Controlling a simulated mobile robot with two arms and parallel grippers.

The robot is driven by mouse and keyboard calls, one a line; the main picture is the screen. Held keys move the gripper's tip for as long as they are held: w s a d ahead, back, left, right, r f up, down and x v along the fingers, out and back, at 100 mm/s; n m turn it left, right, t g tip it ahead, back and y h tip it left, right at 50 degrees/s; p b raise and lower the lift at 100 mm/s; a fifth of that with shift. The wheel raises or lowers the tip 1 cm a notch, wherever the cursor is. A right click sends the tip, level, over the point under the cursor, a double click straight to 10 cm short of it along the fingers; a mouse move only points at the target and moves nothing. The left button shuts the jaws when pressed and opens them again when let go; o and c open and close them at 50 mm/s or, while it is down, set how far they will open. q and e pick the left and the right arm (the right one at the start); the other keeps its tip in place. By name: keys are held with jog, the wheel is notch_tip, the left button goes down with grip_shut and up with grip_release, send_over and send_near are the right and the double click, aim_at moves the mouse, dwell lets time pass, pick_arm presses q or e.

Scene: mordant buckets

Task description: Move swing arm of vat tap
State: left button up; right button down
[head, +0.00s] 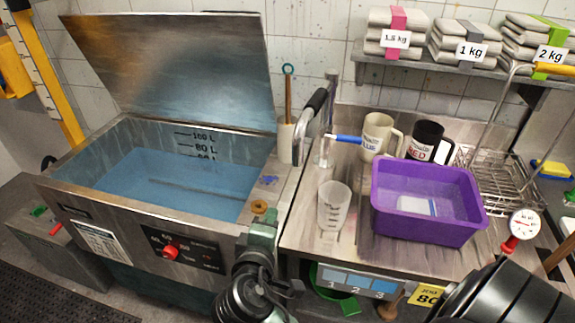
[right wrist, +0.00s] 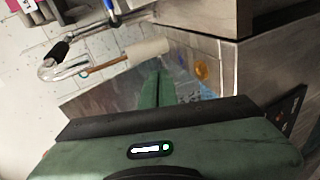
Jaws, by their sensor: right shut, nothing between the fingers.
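The vat tap's swing arm (head: 303,124) is a curved metal tube with a black grip near its upper end. It stands at the vat's right rim, between the vat (head: 283,192) and the counter. The swing arm also shows at the upper left of the right wrist view (right wrist: 72,71), with its black grip beside it. My right gripper (head: 268,214) is over the vat's front right corner, nearer the front than the tap and apart from it. Its green fingers (right wrist: 157,76) are shut with nothing between them. My left gripper is not in view.
The vat holds blue liquid and its lid (head: 175,60) stands open. An orange knob (head: 259,207) is close to my right fingers. A white holder (head: 286,143) with a wooden-handled tool stands by the tap. A beaker (head: 333,206) and purple tub (head: 428,205) occupy the counter.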

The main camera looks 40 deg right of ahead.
notch_tip(320, 180, up, 8)
jog(key=w+a+t+h, duration=0.1)
jog(key=t+h, duration=0.1)
jog(key=h, duration=0.1)
jog(key=w+d+p, duration=0.3)
jog(key=d+p, duration=0.2)
jog(key=d, duration=0.3)
jog(key=shift+w+d+r+n, duration=0.25)
jog(key=shift+d+n, duration=0.05)
jog(key=shift+n, duration=0.1)
jog(key=shift+s+p, duration=0.15)
jog(key=shift+p, duration=0.15)
